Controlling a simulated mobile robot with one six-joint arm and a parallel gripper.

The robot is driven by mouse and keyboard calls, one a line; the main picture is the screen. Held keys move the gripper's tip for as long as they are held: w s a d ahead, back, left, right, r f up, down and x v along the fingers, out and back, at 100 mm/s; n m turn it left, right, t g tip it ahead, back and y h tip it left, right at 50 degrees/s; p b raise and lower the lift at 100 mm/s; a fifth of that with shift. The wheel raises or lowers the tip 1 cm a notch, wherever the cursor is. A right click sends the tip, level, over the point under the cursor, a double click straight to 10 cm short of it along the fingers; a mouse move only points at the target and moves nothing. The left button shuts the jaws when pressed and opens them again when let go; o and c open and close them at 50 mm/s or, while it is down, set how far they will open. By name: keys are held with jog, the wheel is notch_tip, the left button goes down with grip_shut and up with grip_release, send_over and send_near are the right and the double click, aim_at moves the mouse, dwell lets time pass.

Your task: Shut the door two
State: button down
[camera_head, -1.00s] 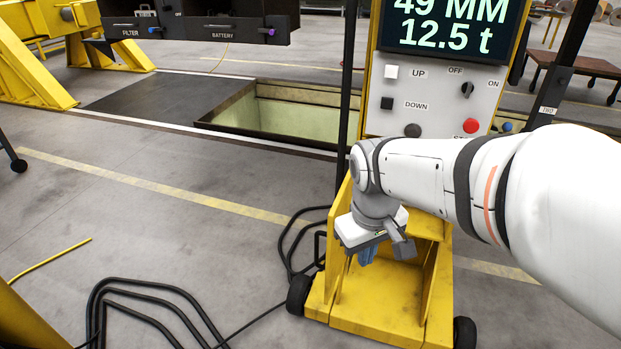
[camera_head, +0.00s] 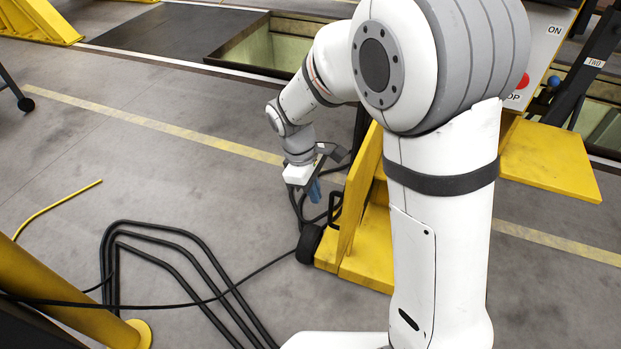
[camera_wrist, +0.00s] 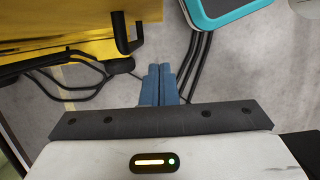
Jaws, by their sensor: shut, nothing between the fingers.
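No door can be made out for certain. A small label reading TWO (camera_head: 595,62) is on a slanted black post at the right edge of the head view; what it belongs to is cut off or hidden. My gripper (camera_head: 314,191) points down beside the left side of the yellow control stand (camera_head: 362,200), above the floor. Its blue fingers are together with nothing between them, as the wrist view (camera_wrist: 160,82) also shows. My arm hides most of the control panel.
Black cables (camera_head: 170,235) lie on the floor at left and below. A yellow plate (camera_head: 550,160) juts out at right. An open pit (camera_head: 262,50) lies behind. A yellow post (camera_head: 60,280) stands at lower left. The grey floor at left is mostly clear.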

jog(key=s+d+f, duration=0.2)
jog(key=d+f, duration=0.1)
jog(key=d, duration=0.1)
jog(key=shift+d+f, duration=0.3)
jog(key=shift+d, duration=0.05)
